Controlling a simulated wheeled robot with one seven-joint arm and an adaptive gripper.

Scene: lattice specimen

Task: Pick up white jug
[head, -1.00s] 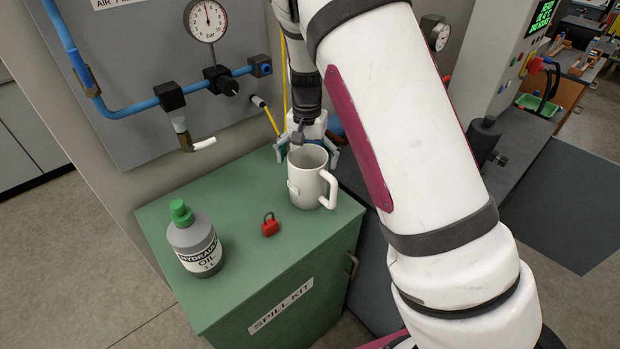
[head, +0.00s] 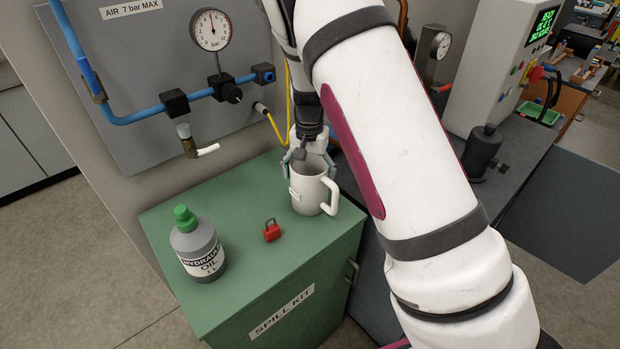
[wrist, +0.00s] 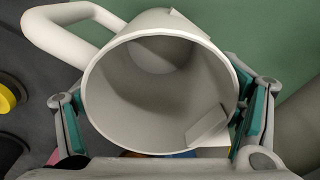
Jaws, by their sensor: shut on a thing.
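The white jug (head: 308,193) stands upright at the back right of the green spill kit cabinet's top, its handle to the right. In the wrist view I look down into the open, empty-looking jug (wrist: 160,90), with its handle at the upper left. Whether the jug's base touches the cabinet top is hard to tell.
On the green cabinet (head: 250,212) are a grey oil bottle with a green cap (head: 197,247) at the left and a red padlock (head: 272,231) near the middle. A wall panel with a gauge (head: 211,30), blue pipe and tap (head: 193,147) stands behind. A dark bench (head: 500,165) is at the right.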

